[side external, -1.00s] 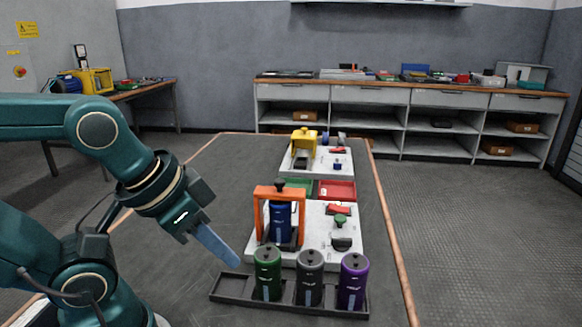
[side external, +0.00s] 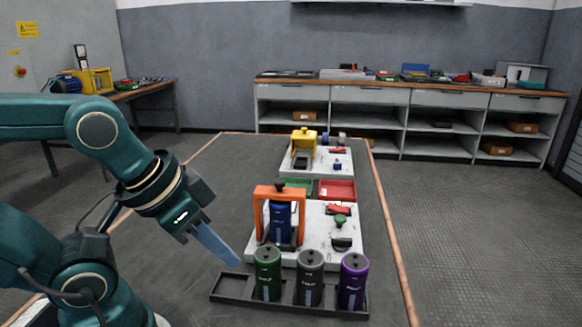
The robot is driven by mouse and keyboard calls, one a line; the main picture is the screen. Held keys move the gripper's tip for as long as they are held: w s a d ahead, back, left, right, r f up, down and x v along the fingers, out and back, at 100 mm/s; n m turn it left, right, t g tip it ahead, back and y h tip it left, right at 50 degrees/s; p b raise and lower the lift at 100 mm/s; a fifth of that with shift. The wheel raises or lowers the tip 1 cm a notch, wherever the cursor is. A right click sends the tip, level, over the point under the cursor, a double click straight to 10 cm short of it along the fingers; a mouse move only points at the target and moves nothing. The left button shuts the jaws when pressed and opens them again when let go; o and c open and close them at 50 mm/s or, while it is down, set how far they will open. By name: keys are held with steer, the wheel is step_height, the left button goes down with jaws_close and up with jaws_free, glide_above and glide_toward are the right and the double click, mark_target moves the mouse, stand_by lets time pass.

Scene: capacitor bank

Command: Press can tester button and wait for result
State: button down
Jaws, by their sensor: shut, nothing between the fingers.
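My gripper (side external: 236,262) is shut and empty, pointing down and right. Its tip is above the table, left of the green can and near the back left part of the black rack. A blue can (side external: 281,222) stands under an orange frame (side external: 276,190) on the near light-grey board (side external: 318,240). A green knob-like part (side external: 340,221), a red part (side external: 338,208) and a dark part (side external: 341,244) sit on that board's right side. I cannot tell which of these is the tester button, and no result display is readable.
A black rack (side external: 232,289) holds a green can (side external: 268,273), a grey can (side external: 310,278) and a purple can (side external: 352,281); its left end is empty. Green (side external: 297,186) and red (side external: 337,190) trays lie behind. A far board carries a yellow frame (side external: 304,140). Table left is clear.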

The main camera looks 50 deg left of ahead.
stand_by(0.8)
steer(key=w+a+r+n+t+y, duration=0.2)
steer(key=w+a+r+n+t, duration=0.1)
steer(key=w+r+n, duration=0.6)
steer(key=n+y, duration=0.2)
steer(key=n, duration=0.3)
glide_above(340, 221)
step_height(340, 221, down, 8)
steer(key=shift+f, duration=0.6)
steer(key=shift+f, duration=4.35)
